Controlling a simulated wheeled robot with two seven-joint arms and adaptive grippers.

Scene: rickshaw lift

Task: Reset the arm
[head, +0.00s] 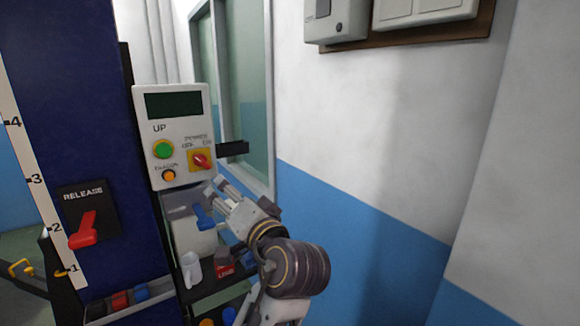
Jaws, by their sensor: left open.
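My left arm comes up from the bottom centre, and its gripper (220,192) points up and left. The gripper is open, with nothing seen between its fingers. It is just below the lower right corner of the white control box (181,110), in front of the shelf area. The box has a dark screen, a green UP button (163,149), a red power switch (202,160) on a yellow plate and an orange button (169,175). I cannot tell whether the gripper touches anything. My right gripper is not in view.
A dark blue column (90,110) with a red RELEASE lever (84,232) and a number scale stands left. A tray (130,304) and shelf hold small items, including a white cup (191,268) and a blue item (204,217). The wall (390,130) is right; a window is behind.

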